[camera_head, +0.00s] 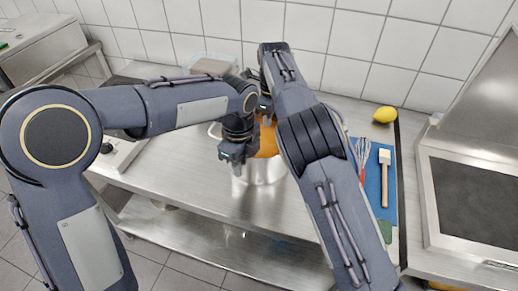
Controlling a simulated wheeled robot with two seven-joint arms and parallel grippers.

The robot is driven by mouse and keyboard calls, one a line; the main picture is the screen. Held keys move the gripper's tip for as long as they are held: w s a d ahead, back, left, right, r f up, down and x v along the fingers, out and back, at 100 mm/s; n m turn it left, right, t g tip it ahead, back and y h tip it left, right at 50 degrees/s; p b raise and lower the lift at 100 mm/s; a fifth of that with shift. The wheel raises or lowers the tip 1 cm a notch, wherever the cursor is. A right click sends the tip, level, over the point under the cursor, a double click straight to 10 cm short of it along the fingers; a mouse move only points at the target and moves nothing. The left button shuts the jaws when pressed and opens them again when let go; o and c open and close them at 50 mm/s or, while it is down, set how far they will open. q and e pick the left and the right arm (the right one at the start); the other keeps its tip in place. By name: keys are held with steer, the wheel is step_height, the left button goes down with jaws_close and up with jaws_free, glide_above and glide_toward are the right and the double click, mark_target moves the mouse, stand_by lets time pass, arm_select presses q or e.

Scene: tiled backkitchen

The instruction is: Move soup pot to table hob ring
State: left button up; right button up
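The soup pot (262,172) is a shiny metal pot with orange soup (268,142) inside. It stands upright on the steel table in the middle of the view, partly covered by my arms. My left gripper (233,157) points down at the pot's left side, touching or very close to it. My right gripper (265,104) is at the pot's far side, mostly hidden by its own arm. The finger gaps of both do not show. A unit with knobs (112,148), perhaps the table hob, is at the left, largely hidden behind my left arm; no ring is clearly visible.
A blue board (374,187) with a whisk (363,152) and a brush (384,178) lies right of the pot. A lemon (385,114) is behind it. A clear container (212,60) stands at the back wall. The table's front left (165,178) is bare.

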arm_select(q)
jaws_close()
arm_select(e)
jaws_close()
arm_select(q)
steer(key=shift+w+r, duration=0.1)
steer(key=shift+w, duration=0.05)
arm_select(e)
steer(key=shift+s+a, duration=0.15)
steer(key=shift+a, duration=0.1)
stand_by(0.7)
steer(key=shift+r, duration=0.15)
